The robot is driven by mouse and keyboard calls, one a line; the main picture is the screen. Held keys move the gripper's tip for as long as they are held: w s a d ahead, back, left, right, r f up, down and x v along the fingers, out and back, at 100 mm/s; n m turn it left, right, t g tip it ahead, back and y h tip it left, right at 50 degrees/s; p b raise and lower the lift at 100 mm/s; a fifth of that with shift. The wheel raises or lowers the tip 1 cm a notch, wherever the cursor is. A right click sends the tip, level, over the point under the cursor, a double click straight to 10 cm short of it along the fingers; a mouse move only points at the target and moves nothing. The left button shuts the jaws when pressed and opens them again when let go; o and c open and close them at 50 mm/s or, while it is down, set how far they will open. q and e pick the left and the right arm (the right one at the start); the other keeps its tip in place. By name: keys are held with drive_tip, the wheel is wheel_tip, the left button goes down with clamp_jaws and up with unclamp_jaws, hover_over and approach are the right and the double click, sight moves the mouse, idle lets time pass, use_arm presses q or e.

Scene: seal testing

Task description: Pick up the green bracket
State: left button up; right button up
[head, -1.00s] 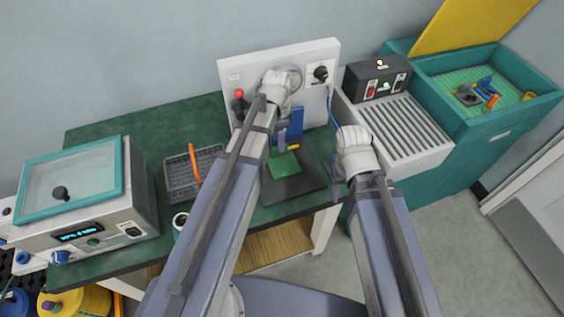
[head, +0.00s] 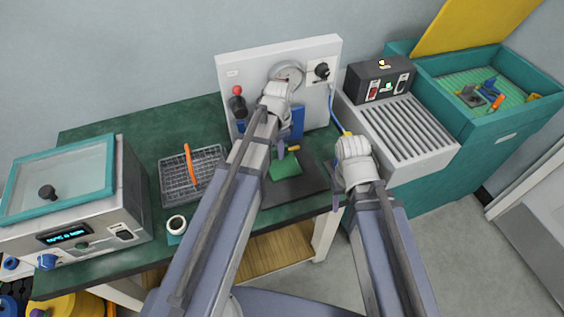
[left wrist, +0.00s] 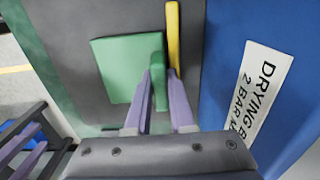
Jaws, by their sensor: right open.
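The green bracket (head: 286,167) lies on the dark mat at the middle of the bench. In the left wrist view it has a flat plate (left wrist: 118,65) and a narrow upright flange (left wrist: 158,78). My left gripper (head: 283,148) is directly over it, pointing down. In the left wrist view its two purple fingers (left wrist: 160,80) stand on either side of the flange; I cannot tell whether they press on it. My right gripper (head: 338,176) is open and empty, right of the mat near the bench's right end.
A dark mat (head: 312,180) lies under the bracket. A yellow-tipped piece (left wrist: 173,35) is close beside the right finger. A blue labelled panel (left wrist: 250,75) stands close by.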

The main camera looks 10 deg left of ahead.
use_arm(q)
clamp_jaws()
idle(0.9)
